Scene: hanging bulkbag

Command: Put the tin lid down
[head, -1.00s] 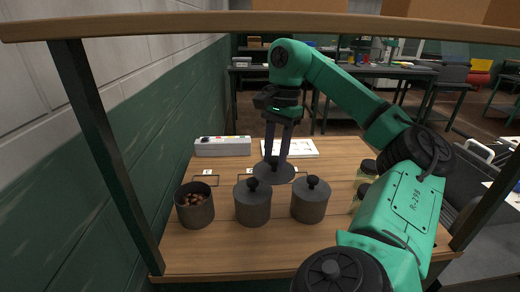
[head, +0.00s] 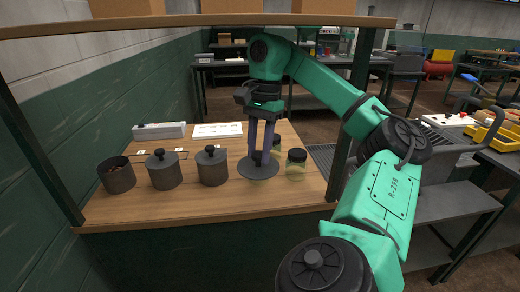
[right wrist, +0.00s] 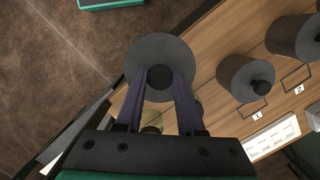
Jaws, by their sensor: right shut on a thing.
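My right gripper (head: 261,152) is shut on the knob of the dark grey round tin lid (head: 258,171) and holds it level near the right end of the wooden table. The right wrist view shows the lid's disc (right wrist: 160,48) beyond the fingers (right wrist: 159,78), its outline reaching past the table edge over the floor. Whether the lid touches the table I cannot tell. An open tin (head: 117,180) with brown nuts stands at the left. Two tins with lids on, the middle one (head: 164,175) and the right one (head: 212,172), stand beside it. My left gripper is out of view.
A jar with a black lid (head: 296,165) stands just right of the tin lid, and another jar is partly hidden behind my fingers. The table's front (head: 150,212) is bare. A frame post rises at the right.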

